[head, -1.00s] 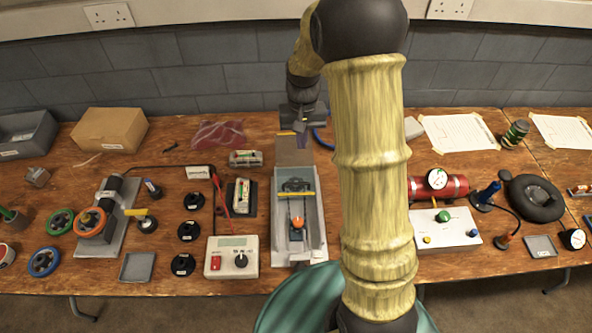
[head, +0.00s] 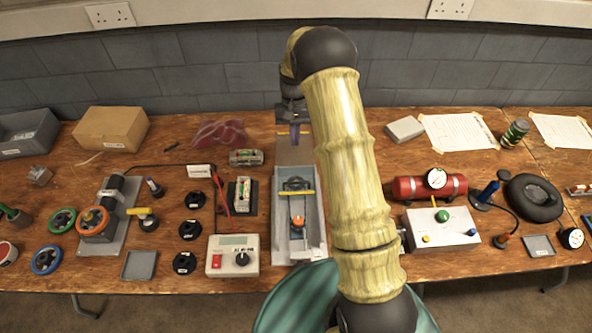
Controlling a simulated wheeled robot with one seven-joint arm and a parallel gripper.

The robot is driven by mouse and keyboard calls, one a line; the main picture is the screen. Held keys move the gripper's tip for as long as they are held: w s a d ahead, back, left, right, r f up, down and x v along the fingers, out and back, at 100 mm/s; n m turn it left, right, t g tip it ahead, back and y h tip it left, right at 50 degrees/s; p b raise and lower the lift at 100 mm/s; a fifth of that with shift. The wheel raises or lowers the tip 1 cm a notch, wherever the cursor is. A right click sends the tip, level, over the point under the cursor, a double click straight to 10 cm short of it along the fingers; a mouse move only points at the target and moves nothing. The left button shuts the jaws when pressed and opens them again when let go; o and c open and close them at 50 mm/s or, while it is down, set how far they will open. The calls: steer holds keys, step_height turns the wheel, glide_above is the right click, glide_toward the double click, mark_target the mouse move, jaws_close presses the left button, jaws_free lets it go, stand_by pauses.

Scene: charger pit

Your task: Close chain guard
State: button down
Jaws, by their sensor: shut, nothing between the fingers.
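The chain guard unit appears to be the long grey open-topped housing (head: 315,235) at the middle of the bench, in the head view. Inside are a dark mechanism, a yellow bar (head: 296,192) and an orange part (head: 298,221). A flat brown-grey panel (head: 294,153) extends behind the housing's far end; it looks like the guard's lid, lying open. My gripper (head: 295,133) is small in view at the far end of this panel, pointing down, shut and empty. I cannot tell whether it touches the panel. My arm passes right of the housing.
A meter box (head: 222,267) and a battery holder (head: 241,207) stand close left of the housing. A red cylinder with a gauge (head: 407,188) and a white button box (head: 416,238) lie to the right. The wall is close behind the bench.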

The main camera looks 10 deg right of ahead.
steer(key=p, duration=0.2)
glide_above(296, 173)
steer(key=x, duration=0.2)
steer(key=w+x, duration=0.1)
steer(key=x, duration=0.2)
steer(key=w+x, duration=0.1)
steer(key=x, duration=0.2)
steer(key=shift+s+f, duration=0.1)
steer(key=shift+f, duration=0.3)
steer(key=s, duration=0.1)
steer(key=s+p, duration=0.1)
steer(key=s, duration=0.1)
steer(key=shift+a+f, duration=0.1)
steer(key=shift+a, duration=0.15)
steer(key=shift+s+f+p, duration=0.2)
steer(key=shift+s+p, duration=0.1)
